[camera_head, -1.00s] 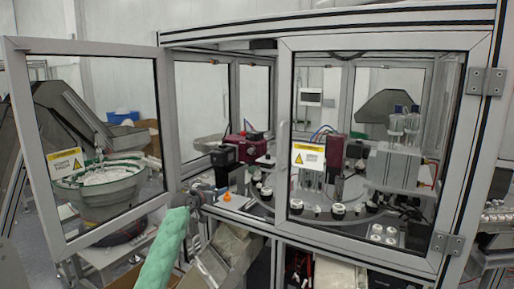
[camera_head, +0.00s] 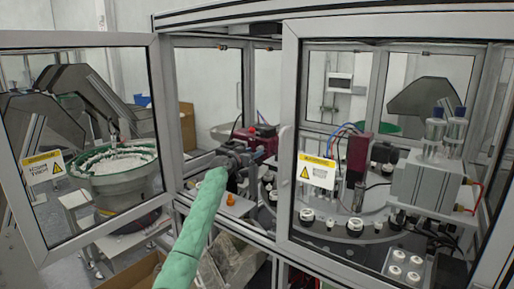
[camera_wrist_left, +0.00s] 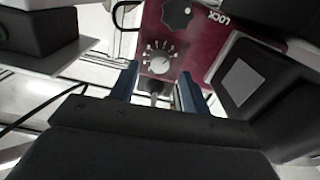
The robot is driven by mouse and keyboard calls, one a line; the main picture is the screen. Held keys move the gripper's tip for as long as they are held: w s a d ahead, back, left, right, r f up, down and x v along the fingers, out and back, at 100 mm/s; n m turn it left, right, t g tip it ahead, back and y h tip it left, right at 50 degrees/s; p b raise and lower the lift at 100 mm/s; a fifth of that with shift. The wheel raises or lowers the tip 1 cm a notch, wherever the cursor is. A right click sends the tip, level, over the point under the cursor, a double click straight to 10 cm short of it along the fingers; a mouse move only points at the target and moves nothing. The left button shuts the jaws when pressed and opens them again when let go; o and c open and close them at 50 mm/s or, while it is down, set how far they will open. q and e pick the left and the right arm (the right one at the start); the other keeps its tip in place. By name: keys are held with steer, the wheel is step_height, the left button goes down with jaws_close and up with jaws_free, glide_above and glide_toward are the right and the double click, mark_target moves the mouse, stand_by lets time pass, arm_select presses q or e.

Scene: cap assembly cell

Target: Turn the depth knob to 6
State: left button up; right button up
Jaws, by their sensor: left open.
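A dark red control box (camera_head: 265,139) stands inside the cell. In the left wrist view its panel (camera_wrist_left: 153,23) carries a small silver knob (camera_wrist_left: 160,63) ringed by white dial marks, and a larger black knob (camera_wrist_left: 177,13) beside the word LOCK. The dial numbers are too small to read, so I cannot tell the setting. My left gripper (camera_wrist_left: 159,86) is open, its two blue fingers pointing at the panel on either side of the area just below the silver knob. They are apart from the knob. In the head view the left gripper (camera_head: 244,156) is at the red box. My right gripper is not in view.
An open framed door (camera_head: 160,130) stands left of my arm, and a glazed front door (camera_head: 285,130) closes the right side. A dark block (camera_wrist_left: 262,85) sits close right of the fingers. An orange piece (camera_head: 230,199) lies below the arm.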

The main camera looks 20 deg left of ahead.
arm_select(q)
steer(key=p+x, duration=0.1)
steer(key=x, duration=0.1)
steer(key=shift+w+d+f, duration=0.1)
steer(key=shift+w, duration=0.15)
steer(key=c, duration=1)
